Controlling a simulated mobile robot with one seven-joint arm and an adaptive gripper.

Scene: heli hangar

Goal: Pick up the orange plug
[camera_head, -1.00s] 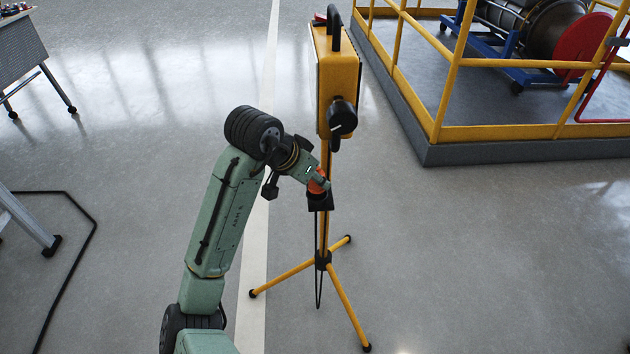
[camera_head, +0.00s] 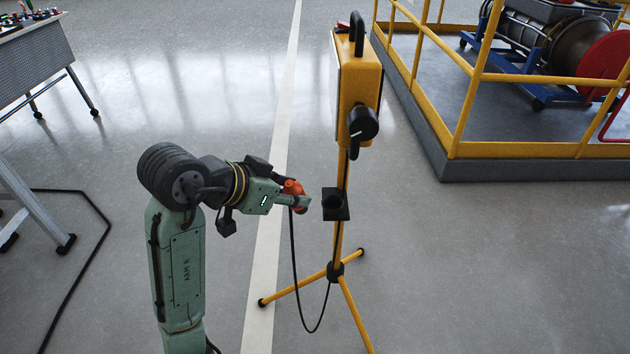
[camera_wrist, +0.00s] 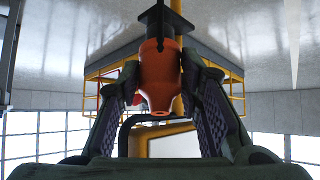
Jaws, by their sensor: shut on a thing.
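The orange plug (camera_head: 292,189) is held in my gripper (camera_head: 300,200), left of the yellow stand and apart from it. In the wrist view the plug (camera_wrist: 160,75) sits between the two dark fingers of my gripper (camera_wrist: 161,95), which are shut on it. A black cable (camera_head: 296,275) hangs from the plug in a loop and runs back toward the stand. The black holder (camera_head: 336,213) on the stand's pole is empty. My fingers partly hide the plug in the head view.
The yellow tripod stand (camera_head: 344,300) carries a yellow box (camera_head: 358,90) with a black knob. A yellow-railed platform (camera_head: 520,165) is at the upper right. A grey table (camera_head: 35,60) is at the upper left. Open floor lies around the stand.

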